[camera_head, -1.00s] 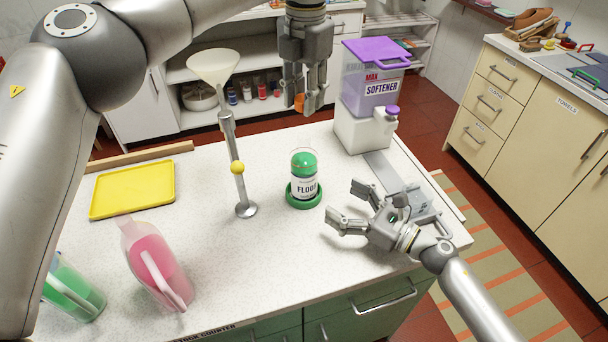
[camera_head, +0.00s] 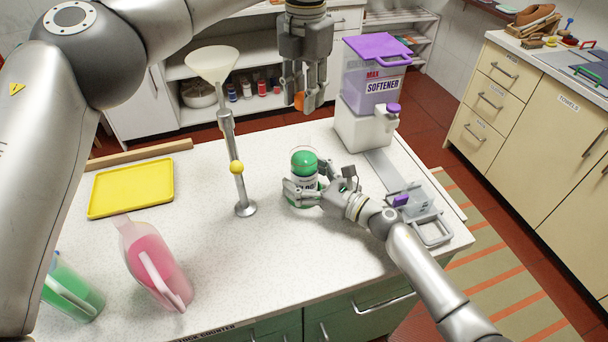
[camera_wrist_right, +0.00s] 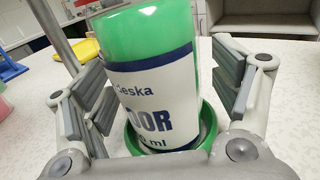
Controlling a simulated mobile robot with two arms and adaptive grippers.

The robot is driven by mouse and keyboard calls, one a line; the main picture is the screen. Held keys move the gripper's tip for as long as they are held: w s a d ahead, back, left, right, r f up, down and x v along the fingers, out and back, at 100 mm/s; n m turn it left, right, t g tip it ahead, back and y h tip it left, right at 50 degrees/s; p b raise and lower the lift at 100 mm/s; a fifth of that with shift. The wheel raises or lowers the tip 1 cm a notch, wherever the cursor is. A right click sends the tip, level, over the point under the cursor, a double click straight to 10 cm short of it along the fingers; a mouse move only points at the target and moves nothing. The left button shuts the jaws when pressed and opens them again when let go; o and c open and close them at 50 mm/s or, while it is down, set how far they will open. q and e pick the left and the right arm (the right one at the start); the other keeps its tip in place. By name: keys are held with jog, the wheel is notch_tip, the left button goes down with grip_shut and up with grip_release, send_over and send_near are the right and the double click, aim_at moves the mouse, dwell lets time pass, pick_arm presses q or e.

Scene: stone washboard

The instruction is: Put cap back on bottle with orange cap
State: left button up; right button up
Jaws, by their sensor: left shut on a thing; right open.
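The bottle (camera_head: 304,162), clear with green liquid and a white label, stands upright in a green round base on the counter; it also shows in the right wrist view (camera_wrist_right: 155,85), its top cut off. My right gripper (camera_head: 308,184) is open, with one finger on each side of the bottle; the wrist view shows gaps beside it. My left gripper (camera_head: 306,104) points down above and behind the bottle, shut on the orange cap (camera_head: 299,101), which is mostly hidden by the fingers.
A funnel on a metal stand (camera_head: 239,170) is left of the bottle. A yellow tray (camera_head: 130,188) and a pink jug (camera_head: 158,265) are on the left.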

aim_at(304, 134)
jog(key=shift+c, duration=0.3)
jog(key=c, duration=1.5)
pick_arm(q)
jog(key=shift+s+f, duration=0.1)
jog(key=shift+f, duration=2.35)
jog(key=shift+f, duration=0.1)
jog(key=shift+f, duration=0.75)
jog(key=shift+f, duration=0.6)
